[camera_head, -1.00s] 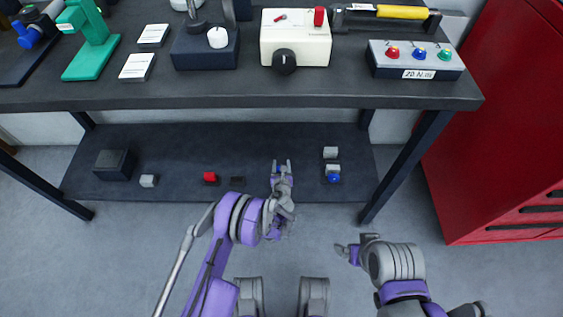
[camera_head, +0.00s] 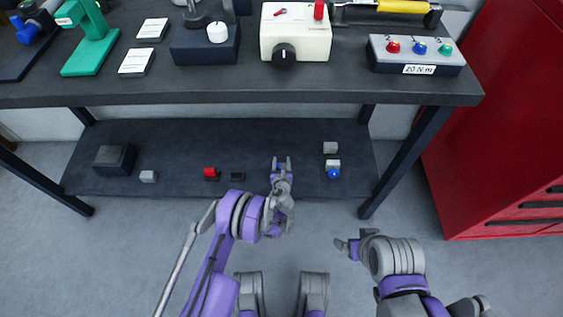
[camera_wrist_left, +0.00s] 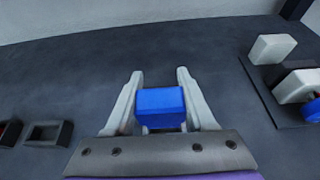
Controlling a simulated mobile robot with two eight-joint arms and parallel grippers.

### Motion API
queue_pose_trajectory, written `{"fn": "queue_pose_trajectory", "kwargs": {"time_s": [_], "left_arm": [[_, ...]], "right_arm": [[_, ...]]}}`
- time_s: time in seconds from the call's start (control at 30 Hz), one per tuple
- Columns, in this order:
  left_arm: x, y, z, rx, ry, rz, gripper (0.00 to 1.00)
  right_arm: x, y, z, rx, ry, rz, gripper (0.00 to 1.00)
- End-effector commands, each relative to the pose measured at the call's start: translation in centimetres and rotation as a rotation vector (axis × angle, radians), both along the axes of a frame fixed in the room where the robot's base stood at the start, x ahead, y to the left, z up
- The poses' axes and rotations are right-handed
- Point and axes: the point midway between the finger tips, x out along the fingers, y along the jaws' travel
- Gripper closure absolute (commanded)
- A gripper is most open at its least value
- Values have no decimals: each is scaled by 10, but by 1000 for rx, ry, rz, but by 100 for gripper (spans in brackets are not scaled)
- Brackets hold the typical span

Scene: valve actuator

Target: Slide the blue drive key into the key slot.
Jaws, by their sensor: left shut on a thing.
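The blue drive key (camera_wrist_left: 160,106) is a small blue block between the fingers of my left gripper (camera_wrist_left: 157,98), which is shut on it. In the head view the left gripper (camera_head: 281,162) is over the lower shelf, with a bit of the blue key (camera_head: 279,167) showing. To its right are two pale blocks on a dark base plate (camera_wrist_left: 266,92), with a dark part and a blue round piece (camera_wrist_left: 313,110). The key is apart from them. I cannot tell for sure which part is the key slot. My right gripper (camera_head: 346,247) is in front of the shelf, its opening unclear.
On the shelf (camera_head: 180,150) left of the gripper are an empty dark holder (camera_wrist_left: 44,134), a red block (camera_head: 210,172), a pale block (camera_head: 148,176) and a dark box (camera_head: 114,160). A red cabinet (camera_head: 490,130) stands right.

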Motion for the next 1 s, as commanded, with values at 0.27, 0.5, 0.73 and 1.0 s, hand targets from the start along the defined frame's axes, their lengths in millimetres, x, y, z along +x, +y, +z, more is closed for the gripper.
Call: {"fn": "queue_pose_trajectory", "kwargs": {"time_s": [0.27, 0.5, 0.73, 1.0], "left_arm": [[0, 0, 0, 0, 0, 0, 100], [0, 0, 0, 0, 0, 0, 100], [0, 0, -1, 0, 0, 0, 100], [0, 0, -8, 0, 0, 0, 100]], "right_arm": [[0, 0, 0, 0, 0, 0, 6], [0, 0, 0, 0, 0, 0, 6], [0, 0, 0, 0, 0, 0, 6], [0, 0, 0, 0, 0, 0, 6]]}}
